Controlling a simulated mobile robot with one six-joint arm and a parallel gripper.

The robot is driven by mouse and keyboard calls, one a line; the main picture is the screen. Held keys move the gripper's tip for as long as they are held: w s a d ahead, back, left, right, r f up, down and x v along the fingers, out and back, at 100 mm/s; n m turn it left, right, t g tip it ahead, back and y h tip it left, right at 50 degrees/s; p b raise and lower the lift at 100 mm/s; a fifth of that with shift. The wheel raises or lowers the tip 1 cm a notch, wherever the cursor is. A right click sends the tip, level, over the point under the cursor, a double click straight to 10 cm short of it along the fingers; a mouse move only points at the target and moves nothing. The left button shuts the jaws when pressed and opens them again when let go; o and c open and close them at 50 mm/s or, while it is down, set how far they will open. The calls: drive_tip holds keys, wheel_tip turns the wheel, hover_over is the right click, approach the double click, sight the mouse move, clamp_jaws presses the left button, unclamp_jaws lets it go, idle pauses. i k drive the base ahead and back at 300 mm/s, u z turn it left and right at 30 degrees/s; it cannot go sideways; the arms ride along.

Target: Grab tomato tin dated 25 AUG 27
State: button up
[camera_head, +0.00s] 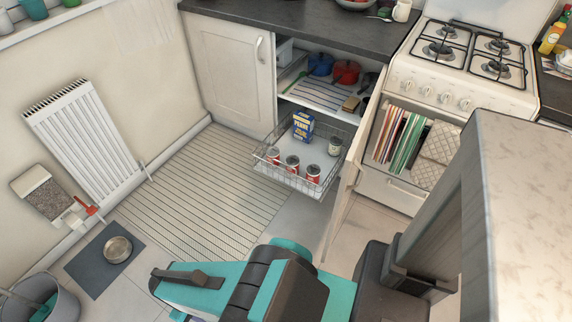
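A pulled-out wire basket (265,169) extends from the open lower cabinet near the middle of the view. Three small tins with red and white labels stand in its front part: a left tin (273,155), a middle tin (292,164) and a right tin (313,172). A paler tin (335,146) stands near the basket's right side. The tins are too small for any date or label text to be read. My teal and dark arm crosses the bottom of the view, apart from the basket. No gripper fingers can be made out.
A blue and yellow box (303,125) stands in the basket behind the tins. An open cabinet door (347,185) is right of the basket, beside the stove (462,70). A striped mat (205,180) covers clear floor at left. A metal bowl (117,249) sits lower left.

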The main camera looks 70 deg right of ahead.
sight(292, 160)
drive_tip(key=z, duration=0.15)
drive_tip(key=i, duration=0.75)
drive_tip(key=z, duration=0.8)
drive_tip(key=i, duration=0.8)
drive_tip(key=z, duration=0.5)
